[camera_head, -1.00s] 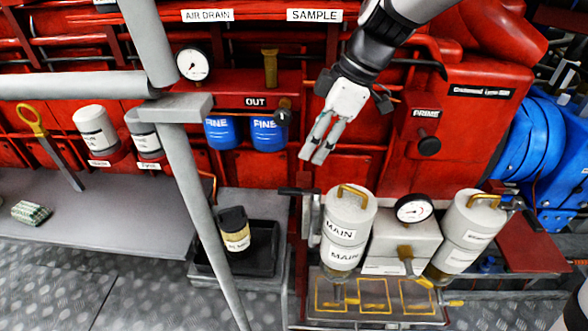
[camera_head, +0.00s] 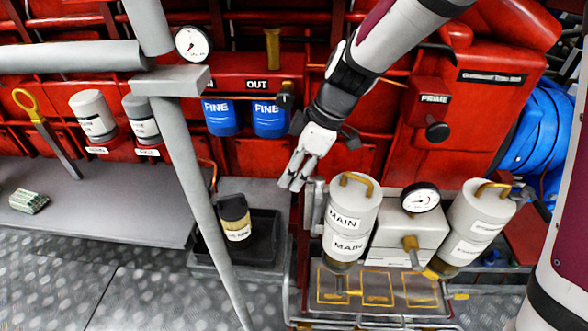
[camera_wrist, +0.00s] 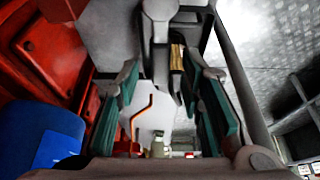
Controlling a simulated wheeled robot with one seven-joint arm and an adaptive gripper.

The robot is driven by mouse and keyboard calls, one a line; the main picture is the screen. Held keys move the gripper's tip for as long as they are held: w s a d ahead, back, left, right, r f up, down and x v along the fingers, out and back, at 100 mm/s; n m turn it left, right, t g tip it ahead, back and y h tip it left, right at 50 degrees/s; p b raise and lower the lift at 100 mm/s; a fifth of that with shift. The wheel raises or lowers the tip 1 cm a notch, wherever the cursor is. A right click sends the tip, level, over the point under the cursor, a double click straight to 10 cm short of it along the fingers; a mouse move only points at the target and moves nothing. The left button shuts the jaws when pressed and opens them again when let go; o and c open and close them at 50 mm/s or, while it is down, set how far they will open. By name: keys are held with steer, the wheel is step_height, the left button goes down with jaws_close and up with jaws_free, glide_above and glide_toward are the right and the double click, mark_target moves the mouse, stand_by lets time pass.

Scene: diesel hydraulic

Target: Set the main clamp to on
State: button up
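The white MAIN canister (camera_head: 352,213) with a brass top handle stands right of my gripper in the head view. A grey clamp part (camera_head: 313,207) runs down its left side; its dark lever end is hidden behind my gripper. My gripper (camera_head: 291,184) is just up and left of the clamp, fingers pointing down. In the wrist view the green-padded fingers (camera_wrist: 168,95) are apart, with nothing gripped. A grey forked bracket (camera_wrist: 160,50) with a brass strip shows between and beyond them; I cannot tell whether they touch it.
A gauge (camera_head: 421,198) on a grey box and a second white canister (camera_head: 476,222) stand right of MAIN. Blue FINE filters (camera_head: 270,119) hang above left. A grey diagonal post (camera_head: 200,190) and a black tray (camera_head: 262,258) are on the left.

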mark_target(321, 190)
jaws_close()
steer(key=shift+s+n+g+b, duration=0.4)
steer(key=shift+n+b, duration=0.25)
steer(key=shift+n, duration=0.25)
steer(key=shift+s+d+n+g+h+p, duration=0.8)
steer(key=shift+n+p, duration=0.5)
steer(key=shift+n, duration=1.4)
steer(key=shift+s+d+n+g+h+p, duration=0.45)
steer(key=shift+s+d+n+h+p, duration=0.65)
steer(key=shift+n, duration=1.6)
steer(key=shift+s+d+n+g+h+p, duration=0.2)
steer(key=shift+s+d+n+g+p, duration=0.4)
steer(key=shift+n+p, duration=1.55)
steer(key=shift+w+d+n+b, duration=0.15)
steer(key=shift+n+b, duration=0.45)
steer(key=shift+n, duration=0.05)
